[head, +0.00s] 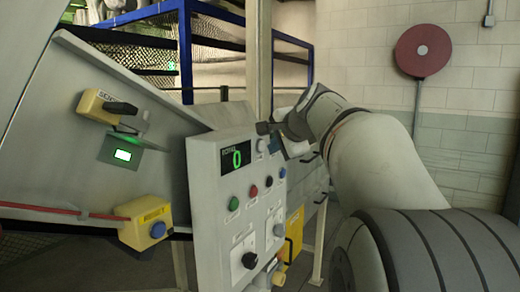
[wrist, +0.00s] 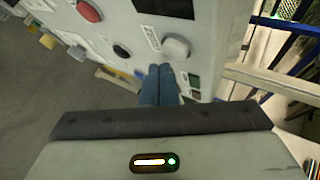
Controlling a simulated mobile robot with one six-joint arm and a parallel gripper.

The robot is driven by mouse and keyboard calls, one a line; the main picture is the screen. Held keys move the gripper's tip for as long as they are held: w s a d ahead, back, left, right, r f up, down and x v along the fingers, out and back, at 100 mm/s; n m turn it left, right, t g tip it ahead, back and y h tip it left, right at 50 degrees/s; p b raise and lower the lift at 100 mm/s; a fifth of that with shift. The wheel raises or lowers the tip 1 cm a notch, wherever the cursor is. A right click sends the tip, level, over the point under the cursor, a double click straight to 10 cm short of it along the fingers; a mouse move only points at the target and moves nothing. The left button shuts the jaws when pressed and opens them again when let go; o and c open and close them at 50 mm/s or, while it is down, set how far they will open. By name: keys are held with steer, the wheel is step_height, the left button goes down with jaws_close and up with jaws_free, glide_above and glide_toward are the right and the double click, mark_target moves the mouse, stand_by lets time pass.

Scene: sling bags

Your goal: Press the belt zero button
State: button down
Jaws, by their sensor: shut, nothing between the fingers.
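The upright grey control panel (head: 212,180) stands in the middle of the head view, with a display (head: 237,158) showing a green 0. The labels are too small to read, so I cannot tell which is belt zero. My gripper (wrist: 160,70) is shut and empty, its blue fingers close to the panel. In the wrist view, the grey button (wrist: 176,48) is just right of the fingertips; contact is unclear.
Lower on the panel is a black rotary knob (head: 250,260). A yellow box with a blue button (head: 155,222) and a red cord are at left. Blue railings (head: 187,60) stand behind.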

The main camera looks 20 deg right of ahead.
steer(key=shift+d, duration=0.1)
steer(key=s+d, duration=0.1)
steer(key=s, duration=0.1)
steer(key=s+d+b, duration=0.1)
steer(key=s+d, duration=0.1)
steer(key=shift+b, duration=0.3)
stand_by(0.9)
steer(key=s+a+f+n+g, duration=0.2)
steer(key=s+a+f+n, duration=0.2)
steer(key=a+f, duration=0.3)
steer(key=s+a+f+n+g, duration=0.3)
steer(key=s+a+f, duration=0.2)
steer(key=f, duration=0.5)
steer(key=s+a+f+n+g, duration=0.2)
steer(key=s+f+n, duration=0.2)
steer(key=s+f, duration=0.3)
steer(key=s+a+f+n+g, duration=0.1)
steer(key=s+a+f+n, duration=0.2)
steer(key=s+f+n, duration=0.2)
steer(key=s+f, duration=0.3)
steer(key=f, duration=0.1)
steer(key=shift+a+g+h, duration=0.25)
steer(key=shift+g+h, duration=0.05)
steer(key=shift+g, duration=0.1)
steer(key=c, duration=2.1)
jaws_free()
steer(key=shift+c, duration=0.2)
